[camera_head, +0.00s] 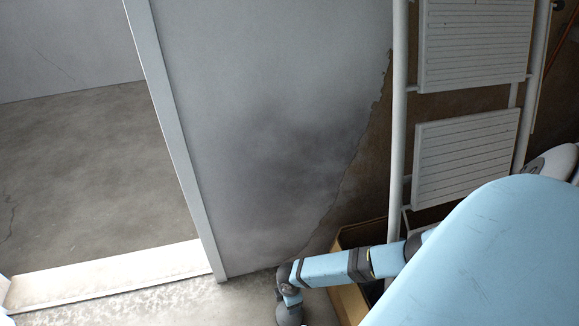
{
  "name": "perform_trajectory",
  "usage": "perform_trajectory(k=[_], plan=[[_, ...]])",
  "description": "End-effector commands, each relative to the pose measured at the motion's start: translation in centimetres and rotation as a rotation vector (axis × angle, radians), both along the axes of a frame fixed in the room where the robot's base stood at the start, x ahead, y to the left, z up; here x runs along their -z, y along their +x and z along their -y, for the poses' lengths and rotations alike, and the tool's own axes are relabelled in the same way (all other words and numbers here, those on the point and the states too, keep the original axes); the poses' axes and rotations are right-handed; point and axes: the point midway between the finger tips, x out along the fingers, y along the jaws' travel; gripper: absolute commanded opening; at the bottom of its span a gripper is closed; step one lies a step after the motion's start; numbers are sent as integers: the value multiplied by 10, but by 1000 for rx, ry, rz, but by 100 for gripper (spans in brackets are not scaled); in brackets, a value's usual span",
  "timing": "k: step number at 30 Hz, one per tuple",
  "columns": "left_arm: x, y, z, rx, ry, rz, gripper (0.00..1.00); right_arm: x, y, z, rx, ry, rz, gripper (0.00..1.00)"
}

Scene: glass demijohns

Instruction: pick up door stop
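I see no door stop in the head view. An arm of mine, light blue with dark joints, reaches in from the right and bends down at the bottom middle. It runs out of the picture at the bottom edge, and no gripper fingers show. My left gripper is not in view. A large light blue part, which looks like mine, hides the lower right corner.
A doorway with a pale sill (110,277) opens at left onto bare concrete floor (85,185). A stained grey wall (270,110) stands in the middle. A white rack with slatted panels (465,160) stands at right, and a box (350,300) sits below, partly hidden.

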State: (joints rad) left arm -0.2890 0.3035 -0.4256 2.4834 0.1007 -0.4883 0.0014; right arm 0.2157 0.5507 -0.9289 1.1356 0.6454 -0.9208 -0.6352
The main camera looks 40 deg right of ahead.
Motion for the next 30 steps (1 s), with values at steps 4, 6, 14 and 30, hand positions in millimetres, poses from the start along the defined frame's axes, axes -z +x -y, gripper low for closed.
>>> perform_trajectory(k=[4, 6, 14, 30], plan=[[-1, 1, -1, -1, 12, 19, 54, 4, 1, 0, 0, 0, 1, 70], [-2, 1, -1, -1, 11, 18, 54, 3, 0, 0, 0, 0, 1, 70], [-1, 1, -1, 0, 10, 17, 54, 3, 0, 1, 1, 0, 1, 26], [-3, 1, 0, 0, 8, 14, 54, -1, 2, 0, 1, 1, 4, 0]])
